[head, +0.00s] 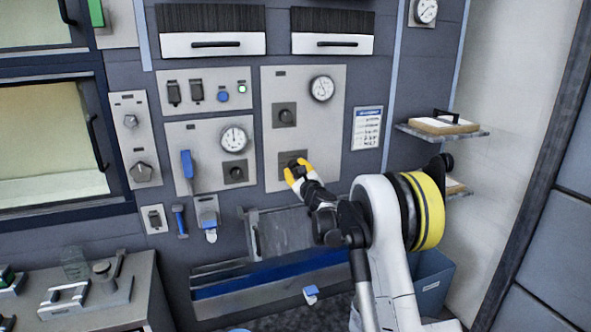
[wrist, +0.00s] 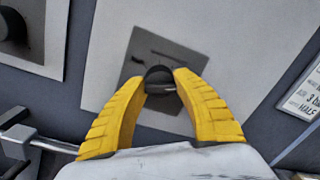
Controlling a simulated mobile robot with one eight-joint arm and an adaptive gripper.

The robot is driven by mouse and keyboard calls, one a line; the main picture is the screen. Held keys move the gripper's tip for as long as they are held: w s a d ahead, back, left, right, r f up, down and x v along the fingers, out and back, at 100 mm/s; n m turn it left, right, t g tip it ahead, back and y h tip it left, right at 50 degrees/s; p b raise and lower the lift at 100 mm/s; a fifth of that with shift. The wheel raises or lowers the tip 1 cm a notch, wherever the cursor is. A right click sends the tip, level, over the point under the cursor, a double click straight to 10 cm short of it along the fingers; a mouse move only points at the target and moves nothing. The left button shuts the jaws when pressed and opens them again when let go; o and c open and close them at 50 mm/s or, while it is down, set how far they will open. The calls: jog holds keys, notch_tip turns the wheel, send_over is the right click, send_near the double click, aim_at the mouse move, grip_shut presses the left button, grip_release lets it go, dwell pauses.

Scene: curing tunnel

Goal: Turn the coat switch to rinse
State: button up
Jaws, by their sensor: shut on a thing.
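In the head view a grey panel (head: 335,115) on the machine wall carries a round gauge (head: 322,88), a dark upper knob (head: 285,115) and a lower switch plate (head: 291,156). My gripper (head: 298,171), with yellow fingers, is at the lower plate and hides most of its knob. In the wrist view the yellow fingers of my gripper (wrist: 160,88) are shut on a black switch knob (wrist: 159,75), one finger on each side. The dark square plate (wrist: 185,58) shows behind it, tilted in the picture. I cannot read any labels, so the switch position is unclear.
Left of the panel is another panel with a gauge (head: 234,139) and a blue-handled lever (head: 187,165). A label sheet (head: 367,128) hangs to the right, near shelves with a board (head: 444,125). A metal chute (head: 283,232) sits below.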

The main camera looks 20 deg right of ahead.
jog(key=o, duration=1.2)
jog(key=shift+a, duration=0.1)
jog(key=shift+s, duration=0.1)
jog(key=s, duration=1.1)
jog(key=shift+s+a+f, duration=0.25)
jog(key=shift+s, duration=0.1)
